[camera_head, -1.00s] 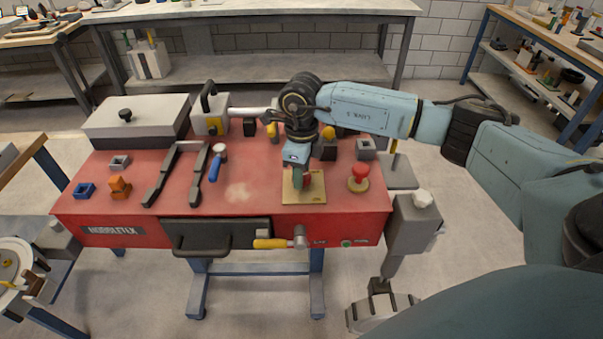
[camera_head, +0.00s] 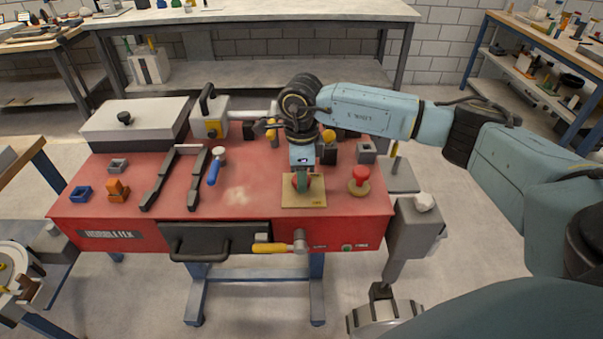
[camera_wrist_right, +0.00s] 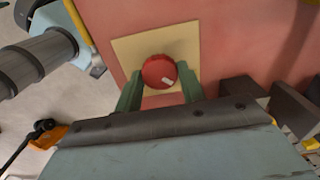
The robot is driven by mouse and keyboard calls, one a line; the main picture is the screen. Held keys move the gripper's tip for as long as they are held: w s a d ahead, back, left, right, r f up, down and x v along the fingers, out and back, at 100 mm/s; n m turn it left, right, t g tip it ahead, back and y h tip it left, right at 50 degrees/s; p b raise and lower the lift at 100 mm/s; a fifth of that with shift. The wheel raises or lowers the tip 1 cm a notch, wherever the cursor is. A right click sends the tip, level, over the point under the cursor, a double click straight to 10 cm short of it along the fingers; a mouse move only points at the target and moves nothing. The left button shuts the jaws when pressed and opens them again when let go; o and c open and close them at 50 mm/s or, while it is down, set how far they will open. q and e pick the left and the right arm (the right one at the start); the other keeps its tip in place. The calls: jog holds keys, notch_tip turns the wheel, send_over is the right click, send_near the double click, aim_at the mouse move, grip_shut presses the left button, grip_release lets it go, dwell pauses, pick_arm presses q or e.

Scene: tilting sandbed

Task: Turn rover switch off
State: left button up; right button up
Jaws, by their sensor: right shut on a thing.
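The rover switch is a round red knob (camera_wrist_right: 159,71) with a pale mark on its face, set on a square beige plate (camera_head: 303,201) at the front right of the red bench. In the wrist view the plate (camera_wrist_right: 128,50) shows around the knob. My right gripper (camera_head: 302,183) reaches down from above to the knob. Its green fingers (camera_wrist_right: 159,84) stand on either side of the knob and are shut on it. In the head view the fingers partly hide the knob. My left gripper is not in view.
A red mushroom button (camera_head: 359,181) stands right of the plate. A yellow-handled lever (camera_head: 272,248) is on the front face by a dark drawer (camera_head: 207,241). A blue-handled tool (camera_head: 216,167) and two dark rails lie left. The bench top (camera_head: 245,180) between is clear.

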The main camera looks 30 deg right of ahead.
jog(key=shift+r, duration=0.15)
jog(key=o, duration=0.9)
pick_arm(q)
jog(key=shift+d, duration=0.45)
pick_arm(e)
jog(key=shift+o, duration=0.3)
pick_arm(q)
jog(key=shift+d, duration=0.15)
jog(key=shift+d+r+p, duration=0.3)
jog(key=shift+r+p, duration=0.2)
pick_arm(e)
notch_tip(320, 180, up, 13)
jog(key=shift+r, duration=0.15)
